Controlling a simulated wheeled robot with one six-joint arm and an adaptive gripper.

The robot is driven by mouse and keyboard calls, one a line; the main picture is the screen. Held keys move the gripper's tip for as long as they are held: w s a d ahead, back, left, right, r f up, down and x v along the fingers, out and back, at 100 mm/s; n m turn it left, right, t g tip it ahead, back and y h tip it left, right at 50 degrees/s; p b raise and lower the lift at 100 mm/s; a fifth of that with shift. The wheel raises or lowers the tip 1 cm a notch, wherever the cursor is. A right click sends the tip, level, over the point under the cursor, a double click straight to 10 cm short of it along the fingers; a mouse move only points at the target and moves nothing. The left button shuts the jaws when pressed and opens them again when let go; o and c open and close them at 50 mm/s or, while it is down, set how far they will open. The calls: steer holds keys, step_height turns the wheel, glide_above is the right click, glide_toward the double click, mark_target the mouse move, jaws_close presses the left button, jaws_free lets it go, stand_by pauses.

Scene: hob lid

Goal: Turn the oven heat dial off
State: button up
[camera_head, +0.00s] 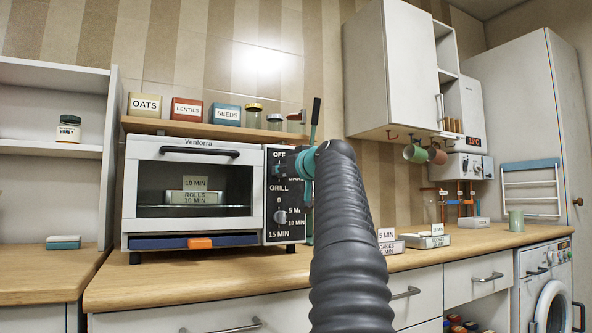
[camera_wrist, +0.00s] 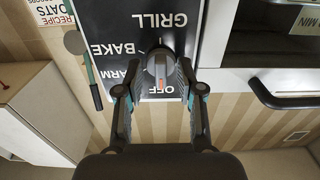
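The oven heat dial (camera_wrist: 160,66) is a round grey knob on the black panel, upside down in the wrist view. Its orange-red pointer mark is at the side toward the OFF label. In the head view the dial (camera_head: 278,170) is partly hidden by my gripper (camera_head: 292,166). In the wrist view my gripper (camera_wrist: 160,72) has its two fingers apart, one on each side of the dial. Small gaps seem to show between fingers and knob; contact is hard to tell. The white toaster oven (camera_head: 133,190) has its glass door shut.
A timer dial (camera_head: 281,217) sits lower on the same panel. A shelf (camera_head: 200,130) with several tins and jars is above the oven. A teal-handled tool (camera_head: 315,115) stands beside the oven's right. Cards and boxes lie on the counter (camera_head: 465,243) to the right.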

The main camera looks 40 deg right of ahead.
steer(key=v, duration=1.1)
steer(key=shift+s, duration=0.2)
steer(key=shift+a, duration=0.15)
steer(key=a+f+g+y+p, duration=0.4)
steer(key=a+f+g+p, duration=0.15)
steer(key=a+f, duration=1.45)
steer(key=s+a+f+n+g+p, duration=0.1)
steer(key=s+a+f+g, duration=0.1)
steer(key=s+a+f, duration=0.2)
steer(key=s+a+f+g+p, duration=0.1)
steer(key=s+a+f+g, duration=0.1)
steer(key=s+a+f, duration=0.3)
steer(key=s+a+f+n+g+p, duration=0.1)
steer(key=s+a+f, duration=0.3)
steer(key=s+f, duration=0.5)
step_height(320, 180, down, 7)
steer(key=shift+s+a+r+n+g+p, duration=0.2)
steer(key=shift+a+n+g+p, duration=0.15)
steer(key=shift+g, duration=0.4)
